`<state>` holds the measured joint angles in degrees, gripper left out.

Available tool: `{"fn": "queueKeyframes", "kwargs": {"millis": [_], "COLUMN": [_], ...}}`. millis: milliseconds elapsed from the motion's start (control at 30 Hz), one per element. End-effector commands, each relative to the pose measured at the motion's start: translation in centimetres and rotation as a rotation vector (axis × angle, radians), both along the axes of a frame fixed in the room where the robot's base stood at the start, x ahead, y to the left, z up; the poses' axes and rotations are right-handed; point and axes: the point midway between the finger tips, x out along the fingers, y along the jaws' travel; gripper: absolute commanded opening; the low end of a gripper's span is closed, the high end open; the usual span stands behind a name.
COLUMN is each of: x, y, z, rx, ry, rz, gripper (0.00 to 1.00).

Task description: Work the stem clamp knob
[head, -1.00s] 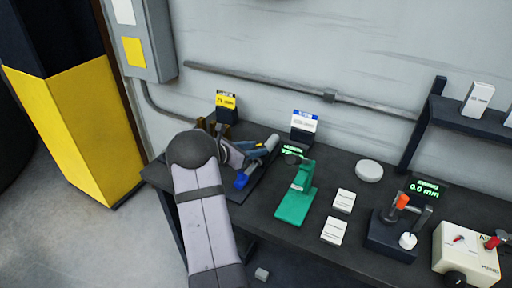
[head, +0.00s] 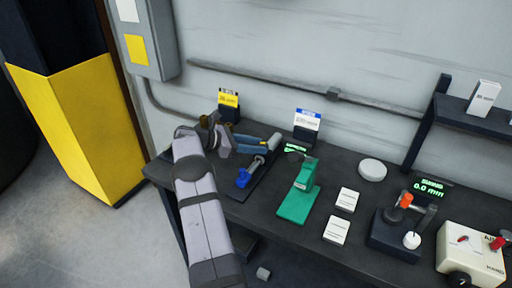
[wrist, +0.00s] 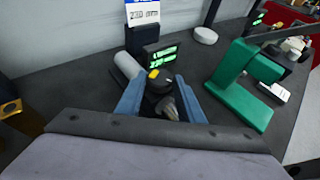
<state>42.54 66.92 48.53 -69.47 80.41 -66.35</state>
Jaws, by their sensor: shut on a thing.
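My gripper (head: 264,146) reaches in from the left over the actuator fixture at the left of the bench. In the wrist view its two blue fingers (wrist: 160,92) stand on either side of a dark round knob (wrist: 158,84) with a yellow mark on top. The gripper is shut on this knob; the exact contact is partly hidden by the fingers. A grey metal piece (wrist: 170,106) shows between the fingers, below the knob. A grey cylinder (wrist: 127,64) lies left of the fingers. A blue handle (head: 243,178) on a grey shaft is at the fixture's front.
A lit green display (wrist: 161,56) stands just behind the knob. A green press-like stand (head: 298,196) is close on the right. White cards (head: 337,230), a round white disc (head: 372,170) and a dark unit with an orange knob (head: 406,200) are further right.

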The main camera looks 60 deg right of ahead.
Motion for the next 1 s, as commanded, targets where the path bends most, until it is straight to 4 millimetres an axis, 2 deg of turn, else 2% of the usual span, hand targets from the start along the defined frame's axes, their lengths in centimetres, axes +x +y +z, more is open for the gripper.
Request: {"fn": "queueKeyframes", "kwargs": {"millis": [767, 800, 867, 1000], "x": [0.05, 0.05, 0.04, 0.05], "y": [-0.19, -0.19, -0.19, -0.16], "z": [0.23, 0.23, 0.21, 0.15], "rx": [-0.004, -0.004, -0.004, -0.003], "ry": [0.001, 0.001, 0.001, 0.001], "rz": [-0.044, -0.044, -0.044, -0.044], "gripper": [0.12, 0.39, 0.53, 0.53]}}
